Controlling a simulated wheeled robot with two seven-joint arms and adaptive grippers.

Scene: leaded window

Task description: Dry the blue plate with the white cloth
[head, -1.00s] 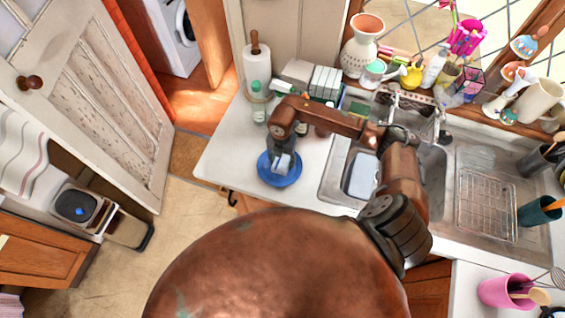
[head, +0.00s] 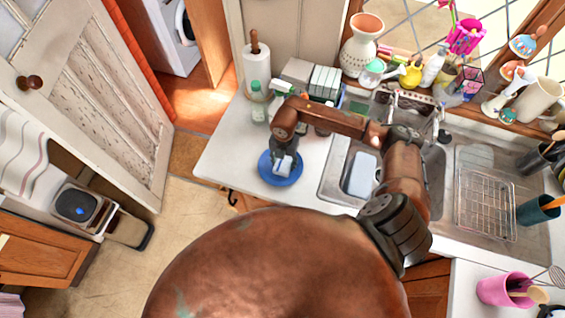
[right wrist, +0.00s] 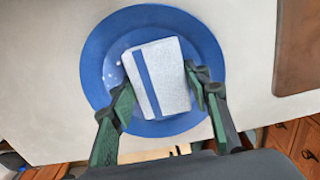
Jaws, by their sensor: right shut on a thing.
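The blue plate (head: 280,182) lies flat on the white counter left of the sink. It also shows in the right wrist view (right wrist: 95,72), with a few small pale spots on its left part. The white cloth (right wrist: 160,78), a folded block with a blue stripe, is over the plate's middle. My right gripper (right wrist: 158,84) is shut on the cloth, with a dark green finger on each side of it. In the head view this gripper (head: 283,157) comes down onto the plate from above and hides part of it. My left gripper is not in view.
A paper towel roll (head: 257,68), a green bottle (head: 258,102) and several other items stand behind the plate. The sink (head: 345,165) is to its right, with a drying rack (head: 487,205) beyond. The counter's front edge is close to the plate.

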